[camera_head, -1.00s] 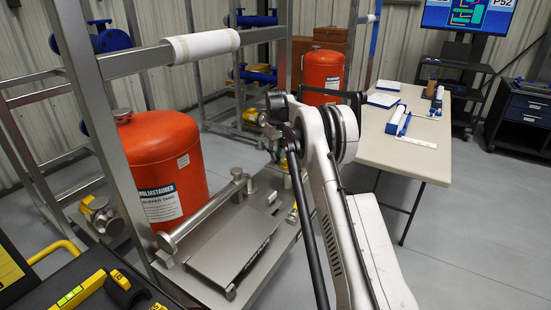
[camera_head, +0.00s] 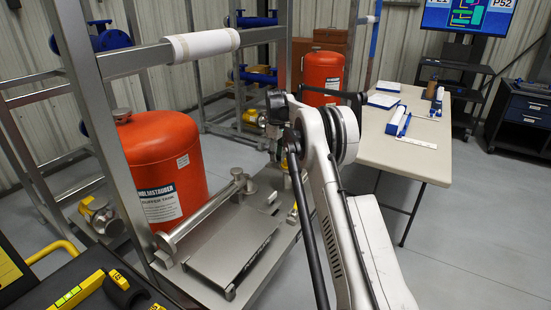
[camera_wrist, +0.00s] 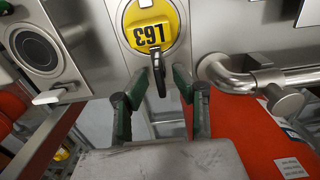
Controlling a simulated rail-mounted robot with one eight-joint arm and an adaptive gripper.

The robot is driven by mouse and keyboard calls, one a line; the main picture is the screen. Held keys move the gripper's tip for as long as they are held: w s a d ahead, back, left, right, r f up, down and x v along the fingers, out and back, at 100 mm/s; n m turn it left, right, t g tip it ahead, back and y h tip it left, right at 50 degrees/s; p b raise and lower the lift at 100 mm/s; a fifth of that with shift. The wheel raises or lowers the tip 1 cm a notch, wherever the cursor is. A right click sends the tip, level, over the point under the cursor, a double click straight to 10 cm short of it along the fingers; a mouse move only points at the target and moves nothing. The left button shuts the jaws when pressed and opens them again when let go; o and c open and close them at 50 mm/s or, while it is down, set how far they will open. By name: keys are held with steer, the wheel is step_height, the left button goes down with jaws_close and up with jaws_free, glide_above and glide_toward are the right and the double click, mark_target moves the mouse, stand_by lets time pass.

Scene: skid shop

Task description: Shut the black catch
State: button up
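In the wrist view, a black catch (camera_wrist: 157,76) hangs down from a round yellow disc (camera_wrist: 152,27) marked L63, which appears upside down, on a grey metal panel. My gripper (camera_wrist: 161,80) has its two green-and-dark fingers apart, with the black catch between the fingertips. Gaps show beside the catch, so the fingers do not look closed on it; whether one finger touches it I cannot tell. In the head view my arm's dark wrist end hides the gripper and the catch.
In the wrist view, a bent steel pipe (camera_wrist: 238,80) lies right of the fingers, and a pale lever (camera_wrist: 62,93) is at left. A red tank (camera_wrist: 245,140) is below right. In the head view, a table (camera_head: 405,160) stands right of my arm.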

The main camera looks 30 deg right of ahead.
steer(key=shift+r, duration=0.1)
steer(key=shift+r+p, duration=1.5)
steer(key=shift+r, duration=1.95)
steer(key=m, duration=0.4)
steer(key=shift+r, duration=0.2)
steer(key=shift+r+m, duration=0.15)
steer(key=shift+m, duration=1.35)
steer(key=m, duration=0.2)
steer(key=shift+r+m, duration=0.2)
steer(key=shift+m, duration=0.1)
steer(key=m, duration=0.4)
steer(key=shift+r, duration=0.2)
